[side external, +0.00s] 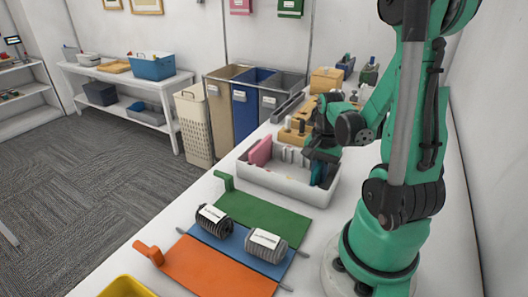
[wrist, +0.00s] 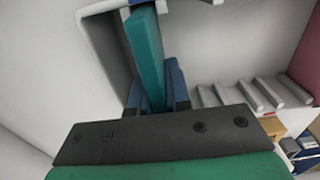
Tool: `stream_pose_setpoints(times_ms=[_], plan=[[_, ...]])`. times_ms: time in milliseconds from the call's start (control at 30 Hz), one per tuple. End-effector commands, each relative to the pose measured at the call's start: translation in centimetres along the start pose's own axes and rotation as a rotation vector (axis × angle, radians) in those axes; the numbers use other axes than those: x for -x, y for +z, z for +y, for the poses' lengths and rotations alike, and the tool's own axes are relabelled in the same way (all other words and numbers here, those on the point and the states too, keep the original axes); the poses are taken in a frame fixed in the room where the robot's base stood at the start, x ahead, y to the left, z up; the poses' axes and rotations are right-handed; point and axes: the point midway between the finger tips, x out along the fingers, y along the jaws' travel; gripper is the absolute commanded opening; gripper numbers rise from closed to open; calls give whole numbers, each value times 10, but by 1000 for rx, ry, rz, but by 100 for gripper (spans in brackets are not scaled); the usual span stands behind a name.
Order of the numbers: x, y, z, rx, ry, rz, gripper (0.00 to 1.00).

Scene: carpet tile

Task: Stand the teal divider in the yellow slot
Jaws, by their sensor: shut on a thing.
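The teal divider (wrist: 147,55) is a thin upright plate held between the dark blue fingers of my gripper (wrist: 156,95). In the side view, my gripper (side external: 317,168) is over the right end of the white tray (side external: 270,183), and the teal divider (side external: 318,178) reaches down inside its walls. The wrist view also shows the tray's grey interior around the divider. I cannot tell whether its lower edge touches the floor or sits in a slot. No yellow slot can be made out in either view. A small blue patch (wrist: 137,2) shows beside the divider's far end.
A pink divider (side external: 261,151) stands at the tray's left end, with several pale ribs (wrist: 250,95) between. Wooden blocks (side external: 294,133) stand behind the tray. Green (side external: 262,216), blue and orange mats with two grey rolls lie in front; a yellow container (side external: 126,288) is lower left.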

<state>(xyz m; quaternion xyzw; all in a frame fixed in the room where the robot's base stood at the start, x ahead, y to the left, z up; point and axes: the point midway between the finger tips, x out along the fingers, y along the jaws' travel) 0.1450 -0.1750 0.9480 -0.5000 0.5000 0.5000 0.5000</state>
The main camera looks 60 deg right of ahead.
Motion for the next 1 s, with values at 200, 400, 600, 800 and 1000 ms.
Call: stream_pose_setpoints(times_ms=[200,400,600,800,1000], plan=[[0,0,0,0,0,0,0],[3,0,0,0,0,0,0],[15,0,0,0,0,0,0],[34,0,0,0,0,0,0],[57,0,0,0,0,0,0]])
